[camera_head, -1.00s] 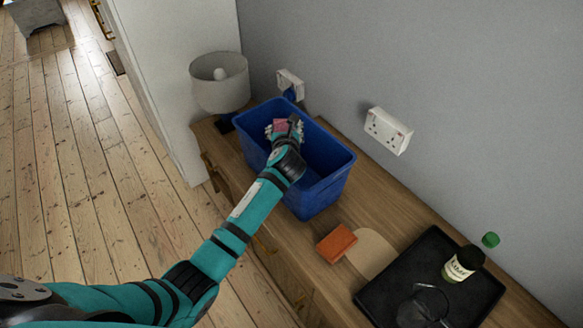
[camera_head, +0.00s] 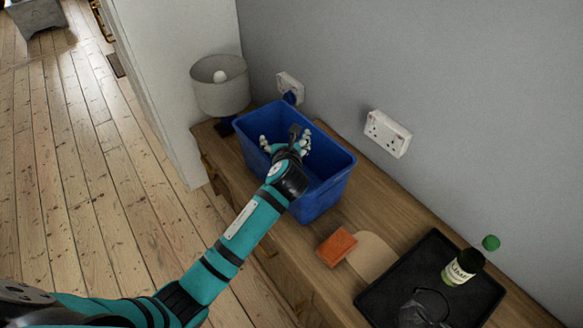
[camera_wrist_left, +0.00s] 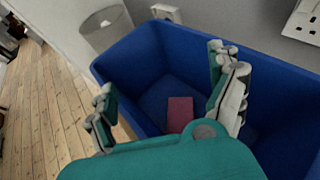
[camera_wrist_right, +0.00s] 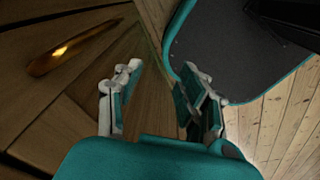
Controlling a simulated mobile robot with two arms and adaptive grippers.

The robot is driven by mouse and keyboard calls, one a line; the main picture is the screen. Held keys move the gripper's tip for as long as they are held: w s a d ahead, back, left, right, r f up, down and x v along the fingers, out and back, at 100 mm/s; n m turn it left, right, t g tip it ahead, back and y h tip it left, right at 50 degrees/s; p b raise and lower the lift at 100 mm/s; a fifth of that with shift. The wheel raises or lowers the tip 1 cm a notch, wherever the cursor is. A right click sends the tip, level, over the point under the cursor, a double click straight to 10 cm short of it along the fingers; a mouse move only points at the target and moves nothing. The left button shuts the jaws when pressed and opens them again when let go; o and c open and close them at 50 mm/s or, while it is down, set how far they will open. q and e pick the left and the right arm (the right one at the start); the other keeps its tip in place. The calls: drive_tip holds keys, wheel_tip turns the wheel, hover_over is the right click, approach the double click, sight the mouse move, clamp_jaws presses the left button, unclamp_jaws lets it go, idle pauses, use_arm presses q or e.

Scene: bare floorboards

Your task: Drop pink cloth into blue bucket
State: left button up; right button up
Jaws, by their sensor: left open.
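The blue bucket (camera_head: 318,198) stands on the wooden sideboard against the wall. My left gripper (camera_head: 286,141) is over the bucket's opening, with its fingers spread wide and empty. In the left wrist view the pink cloth (camera_wrist_left: 180,112) lies inside the bucket (camera_wrist_left: 140,62), below and between the open fingers of my left gripper (camera_wrist_left: 168,98). The cloth is apart from the fingers. In the head view the cloth is hidden. My right gripper (camera_wrist_right: 160,95) shows in the right wrist view with its fingers apart and nothing between them, near the sideboard's drawer front.
A grey lamp (camera_head: 219,88) stands left of the bucket. An orange-brown block (camera_head: 337,246) lies to its right, by a pale board (camera_head: 372,254). A black tray (camera_head: 385,300) holds a green-capped bottle (camera_head: 463,267) and a clear glass item. Wall sockets (camera_head: 387,133) are behind.

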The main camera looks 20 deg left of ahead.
use_arm(q)
drive_tip(key=v, duration=0.6)
drive_tip(key=shift+s, duration=0.25)
